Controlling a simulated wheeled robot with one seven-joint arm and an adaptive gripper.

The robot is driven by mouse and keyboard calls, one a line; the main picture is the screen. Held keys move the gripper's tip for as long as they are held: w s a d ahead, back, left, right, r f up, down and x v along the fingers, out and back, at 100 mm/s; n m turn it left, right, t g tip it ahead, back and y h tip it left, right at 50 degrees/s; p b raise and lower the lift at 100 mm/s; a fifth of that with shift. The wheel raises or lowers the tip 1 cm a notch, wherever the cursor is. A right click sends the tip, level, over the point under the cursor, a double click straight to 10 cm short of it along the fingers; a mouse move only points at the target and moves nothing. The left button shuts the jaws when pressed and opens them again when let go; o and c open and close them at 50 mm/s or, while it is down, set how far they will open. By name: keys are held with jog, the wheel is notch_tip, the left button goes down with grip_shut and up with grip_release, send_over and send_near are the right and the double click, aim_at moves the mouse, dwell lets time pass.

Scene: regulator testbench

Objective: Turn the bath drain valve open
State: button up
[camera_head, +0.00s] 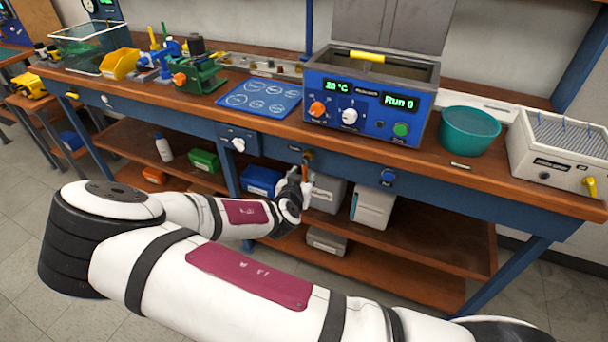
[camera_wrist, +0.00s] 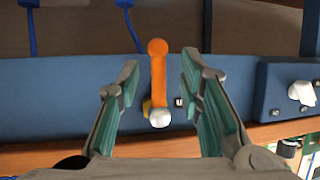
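The bath drain valve has an orange lever (camera_wrist: 158,78) with a pale round end (camera_wrist: 160,118) in the wrist view. A bit of yellow fitting shows behind it, against the blue front of the bench. In the head view the orange lever (camera_head: 305,172) shows small below a brass-coloured fitting (camera_head: 309,155), under the bath (camera_head: 370,98). My gripper (camera_wrist: 160,66) is open, with one finger on each side of the lever and a visible gap to both. In the head view my gripper (camera_head: 296,190) is at the lever and partly hides it.
A panel with a white knob (camera_head: 238,144) is left of the lever; it is at the right in the wrist view (camera_wrist: 302,92). Boxes, including a blue one (camera_head: 262,181), stand on the shelf behind my gripper.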

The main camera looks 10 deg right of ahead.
jog(key=v, duration=0.8)
jog(key=shift+s+r, duration=0.2)
jog(key=shift+s, duration=0.1)
jog(key=shift+a, duration=0.1)
jog(key=s+r+m+g+y+p, duration=0.2)
jog(key=s+g+y, duration=0.1)
jog(key=s+g, duration=0.4)
jog(key=s+r+n+g+y+p, duration=0.1)
jog(key=s+r+y+p, duration=0.1)
jog(key=s+r, duration=0.5)
jog(key=s+r+n+g+y+p, duration=0.1)
jog(key=s+r+n+y, duration=0.1)
jog(key=r, duration=0.9)
jog(key=s+d+r+n+p, duration=0.1)
jog(key=s+d+r+n, duration=0.1)
jog(key=s+d+r, duration=0.2)
jog(key=s+d+r+n+h+p, duration=0.1)
jog(key=s+d+r, duration=0.4)
jog(key=s+r, duration=0.6)
jog(key=s+n, duration=0.1)
jog(key=s, duration=0.2)
jog(key=shift+s+r+t+p, duration=0.15)
jog(key=shift+r+t+p, duration=0.1)
jog(key=shift+t+p, duration=0.15)
